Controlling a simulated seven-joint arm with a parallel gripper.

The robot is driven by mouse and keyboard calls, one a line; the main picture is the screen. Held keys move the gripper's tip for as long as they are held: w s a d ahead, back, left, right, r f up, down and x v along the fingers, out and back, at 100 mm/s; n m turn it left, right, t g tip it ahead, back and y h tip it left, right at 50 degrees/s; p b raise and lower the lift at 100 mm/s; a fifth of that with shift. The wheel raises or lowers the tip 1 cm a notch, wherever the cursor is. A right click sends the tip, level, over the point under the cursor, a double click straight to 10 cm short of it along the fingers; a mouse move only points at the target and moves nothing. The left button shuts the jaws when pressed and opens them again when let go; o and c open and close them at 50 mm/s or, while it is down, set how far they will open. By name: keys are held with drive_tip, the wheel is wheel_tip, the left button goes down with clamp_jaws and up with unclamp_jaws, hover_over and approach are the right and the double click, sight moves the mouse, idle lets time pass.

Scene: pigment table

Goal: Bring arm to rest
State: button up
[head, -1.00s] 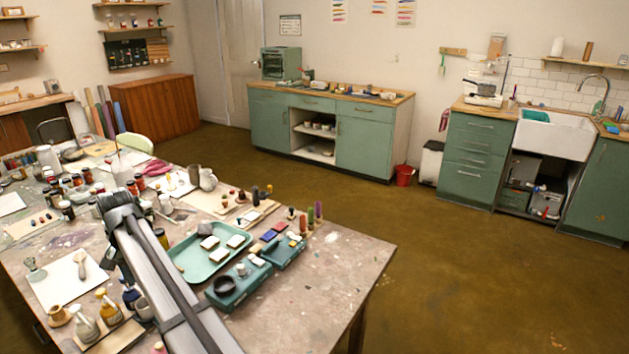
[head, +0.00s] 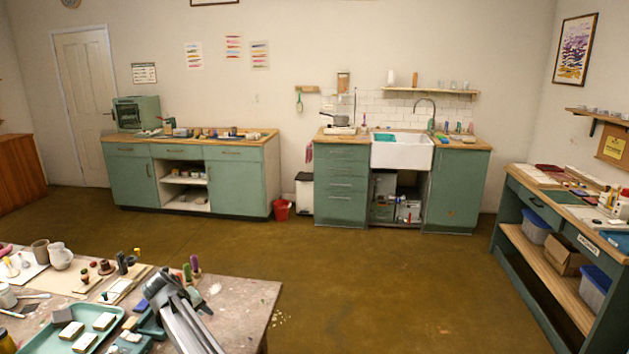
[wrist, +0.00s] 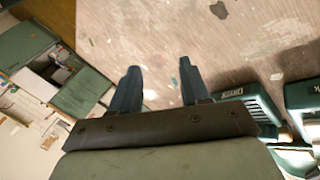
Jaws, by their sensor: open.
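My gripper (wrist: 160,72) shows in the wrist view with two dark blue fingers spread apart and nothing between them. Bare, paint-specked tabletop (wrist: 225,30) lies beyond the fingertips. In the head view my grey arm rises from the bottom edge over the right part of the worktable (head: 245,300); its fingers cannot be made out there.
A green tray (head: 52,341) with pale blocks lies left of my arm. Green labelled cases (wrist: 250,118) lie right of the gripper in the wrist view. Purple and green sticks (head: 191,268) stand close behind the arm. Open floor (head: 380,290) lies right of the table.

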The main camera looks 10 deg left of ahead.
drive_tip(key=w+d+f+n+t+h, duration=0.1)
drive_tip(key=w+d+f, duration=0.1)
drive_tip(key=w+d, duration=0.6)
drive_tip(key=w+d+f+n+t+h, duration=0.15)
drive_tip(key=w+d, duration=0.35)
drive_tip(key=d, duration=0.7)
drive_tip(key=s+d+f+m+g, duration=0.2)
drive_tip(key=s+d+f, duration=0.3)
drive_tip(key=d+f, duration=0.45)
drive_tip(key=s+d+f+m+g, duration=0.2)
drive_tip(key=s+d+f+g, duration=0.15)
drive_tip(key=d+f, duration=0.6)
drive_tip(key=s+d+f+m+g, duration=0.2)
drive_tip(key=s+d+f, duration=0.55)
drive_tip(key=s, duration=0.25)
drive_tip(key=s+d+f+m+g, duration=0.1)
drive_tip(key=s+d+f+g, duration=0.2)
drive_tip(key=s+d+f, duration=0.6)
drive_tip(key=s+d+f+m+g+y, duration=0.1)
drive_tip(key=s+d+m+g+y, duration=0.1)
drive_tip(key=s, duration=1.1)
drive_tip(key=s+d+f+m+g+y, duration=0.1)
drive_tip(key=s+d+m+g+y, duration=0.1)
drive_tip(key=s, duration=1.1)
drive_tip(key=shift+s+d+f+m+g, duration=0.3)
drive_tip(key=shift+s+d+f+m, duration=0.05)
drive_tip(key=shift+d+m, duration=0.45)
